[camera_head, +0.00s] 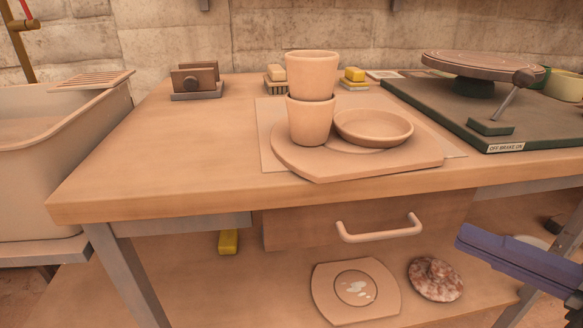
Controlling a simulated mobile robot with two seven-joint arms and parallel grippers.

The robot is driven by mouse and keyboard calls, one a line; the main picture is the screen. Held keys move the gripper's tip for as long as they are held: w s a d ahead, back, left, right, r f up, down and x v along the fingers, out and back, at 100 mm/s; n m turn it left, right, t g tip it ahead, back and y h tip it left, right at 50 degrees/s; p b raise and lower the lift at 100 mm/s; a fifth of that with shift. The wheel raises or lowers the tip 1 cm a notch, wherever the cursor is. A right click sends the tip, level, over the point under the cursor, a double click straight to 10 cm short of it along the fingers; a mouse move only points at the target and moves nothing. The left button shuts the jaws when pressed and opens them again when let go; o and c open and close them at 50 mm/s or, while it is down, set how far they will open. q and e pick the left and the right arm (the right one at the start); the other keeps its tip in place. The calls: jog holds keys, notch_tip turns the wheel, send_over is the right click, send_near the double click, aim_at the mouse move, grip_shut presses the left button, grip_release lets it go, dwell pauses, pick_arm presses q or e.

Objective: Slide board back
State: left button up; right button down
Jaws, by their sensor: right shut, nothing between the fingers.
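A wooden board (350,166) lies at the front of the wooden table, its front edge reaching the table's front edge and seeming to stick out slightly over it. Two stacked clay cups (311,120) stand on the board at its left. A shallow clay bowl (373,130) sits beside them on the right. A thin pale sheet (268,140) lies partly under the board. My right gripper (464,236) is shut and empty, in front of the table and below its top, to the right of the drawer handle and apart from the board. My left gripper is out of view.
Behind the board are brushes and yellow blocks (355,75). A dark green base with a round wheel (475,65) fills the right side. A drawer handle (380,232) juts out below the board. The tabletop's left half is mostly clear (170,150).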

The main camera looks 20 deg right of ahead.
send_near(350, 173)
jog(key=w+a, duration=0.1)
jog(key=a, duration=0.3)
jog(key=w, duration=0.1)
jog(key=w+b, duration=0.1)
jog(key=w, duration=0.1)
jog(key=shift+w+d, duration=0.2)
jog(key=shift+d, duration=0.2)
jog(key=shift+w+d, duration=0.15)
jog(key=shift+w, duration=0.3)
